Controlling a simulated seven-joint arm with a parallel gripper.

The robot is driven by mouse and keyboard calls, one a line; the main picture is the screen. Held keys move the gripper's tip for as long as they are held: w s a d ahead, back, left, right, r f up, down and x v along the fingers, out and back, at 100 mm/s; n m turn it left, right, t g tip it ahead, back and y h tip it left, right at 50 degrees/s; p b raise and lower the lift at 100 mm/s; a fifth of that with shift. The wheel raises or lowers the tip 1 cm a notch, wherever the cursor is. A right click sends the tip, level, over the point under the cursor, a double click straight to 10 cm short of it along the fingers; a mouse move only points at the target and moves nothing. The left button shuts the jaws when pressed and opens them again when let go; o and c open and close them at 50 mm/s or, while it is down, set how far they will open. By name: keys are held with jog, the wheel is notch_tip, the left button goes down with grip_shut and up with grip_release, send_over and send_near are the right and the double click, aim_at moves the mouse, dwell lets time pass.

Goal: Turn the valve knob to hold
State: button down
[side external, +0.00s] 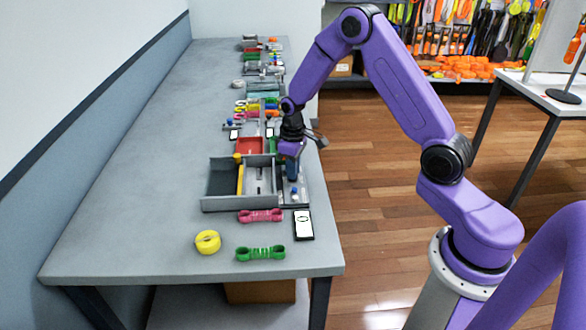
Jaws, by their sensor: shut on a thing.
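My gripper (292,177) points down over the narrow grey panel (302,197) at the right edge of the workbench. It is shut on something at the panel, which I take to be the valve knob. The fingers hide the knob, so its shape, its pointer and any hold mark cannot be made out. A small blue and white part (295,194) shows on the panel just in front of the fingertips.
A grey divided tray (230,205) with a yellow bar stands left of the panel. Pink bands (260,215), green bands (260,253), yellow tape (207,242) and a phone-like device (303,225) lie in front. The bench's left side is clear.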

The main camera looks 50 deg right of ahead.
jog(key=n, duration=0.4)
jog(key=shift+n, duration=0.4)
jog(key=shift+w, duration=0.1)
dwell(0.3)
jog(key=c, duration=1.2)
grip_release()
jog(key=shift+r, duration=0.1)
notch_tip(320, 180, up, 17)
jog(key=shift+r, duration=0.2)
jog(key=shift+a, duration=0.1)
